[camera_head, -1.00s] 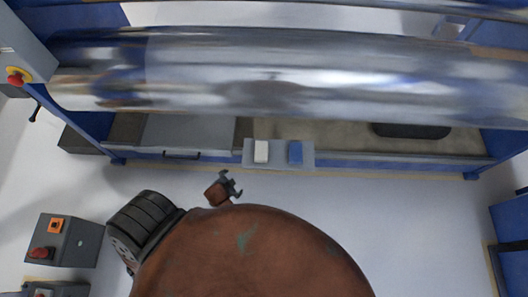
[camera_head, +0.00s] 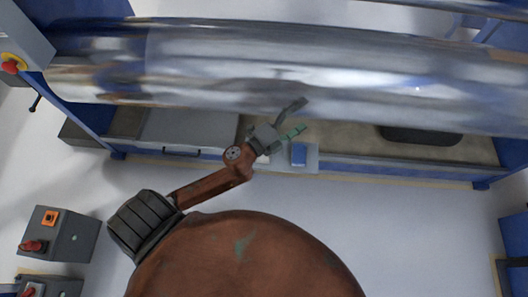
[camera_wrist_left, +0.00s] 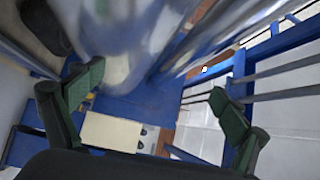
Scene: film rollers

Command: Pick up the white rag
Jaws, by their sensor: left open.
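The white rag is hidden behind my left gripper (camera_head: 297,118) in the head view. The blue rag (camera_head: 299,154) lies to its right on a small grey tray (camera_head: 312,160) at the machine's front edge. My left gripper is open, with its fingers spread and pointing right, in front of the big roller's lower edge and above the tray in the picture. In the left wrist view both green-padded fingers (camera_wrist_left: 158,88) are wide apart with nothing between them. I cannot make out the white rag there. My right gripper is out of view.
A large shiny metal roller (camera_head: 220,65) spans the blue machine close above the tray. A grey control box (camera_head: 60,235) stands at the lower left. A dark pad (camera_head: 420,135) lies on the bed at right. The pale floor (camera_head: 390,220) in front is clear.

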